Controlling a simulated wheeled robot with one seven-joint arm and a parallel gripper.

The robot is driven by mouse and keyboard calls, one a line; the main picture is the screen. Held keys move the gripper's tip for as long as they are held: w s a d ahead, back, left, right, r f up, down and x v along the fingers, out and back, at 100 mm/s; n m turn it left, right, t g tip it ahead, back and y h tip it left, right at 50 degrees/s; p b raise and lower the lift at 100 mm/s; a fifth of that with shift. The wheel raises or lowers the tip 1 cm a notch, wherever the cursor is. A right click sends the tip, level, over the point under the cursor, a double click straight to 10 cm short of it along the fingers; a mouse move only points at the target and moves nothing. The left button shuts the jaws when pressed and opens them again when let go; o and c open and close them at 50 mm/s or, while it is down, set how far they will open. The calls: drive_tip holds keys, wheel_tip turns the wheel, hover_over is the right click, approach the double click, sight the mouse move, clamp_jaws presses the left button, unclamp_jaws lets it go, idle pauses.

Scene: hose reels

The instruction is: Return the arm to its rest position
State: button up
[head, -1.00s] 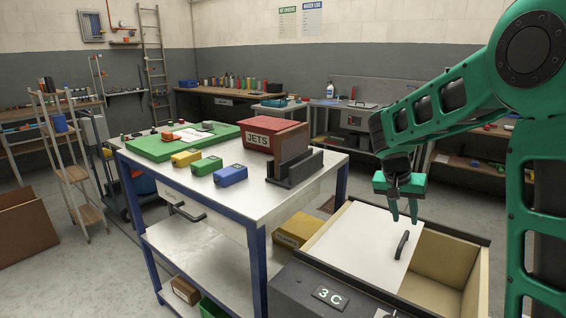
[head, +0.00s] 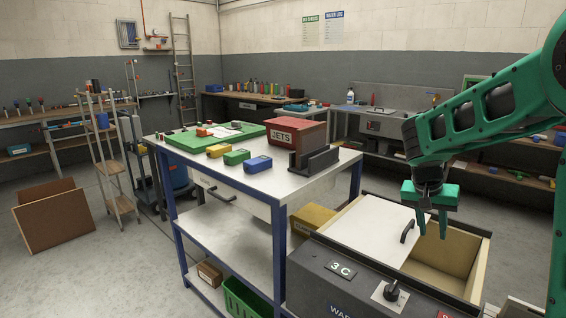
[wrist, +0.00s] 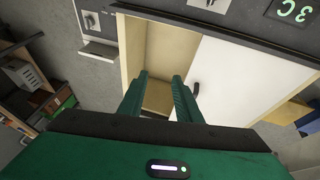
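My green arm (head: 490,108) reaches in from the right in the head view. My gripper (head: 432,228) points down above the open drawer-like bin marked 3C (head: 340,267), near the handle of its white lid panel (head: 368,230). In the wrist view, the two fingers of my gripper (wrist: 160,85) are apart with nothing between them. Beyond them lies the bare interior of the bin (wrist: 160,60), with the white panel and its dark handle (wrist: 195,89) to the right.
A workbench (head: 240,178) stands left of the bin. It carries a red JETS box (head: 290,133), a green board (head: 190,138), small yellow, green and blue blocks and a dark holder (head: 314,160). A ladder shelf (head: 112,170) and brown panel (head: 50,222) stand farther left on open floor.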

drive_tip(key=s+n+g+y, duration=0.1)
drive_tip(key=s+y, duration=0.3)
drive_tip(key=s, duration=3)
drive_tip(key=shift+s+d+f+g, duration=0.2)
drive_tip(key=shift+d+f+g, duration=0.1)
drive_tip(key=shift+d+g, duration=0.1)
drive_tip(key=shift+w+f, duration=0.25)
drive_tip(key=shift+w, duration=0.4)
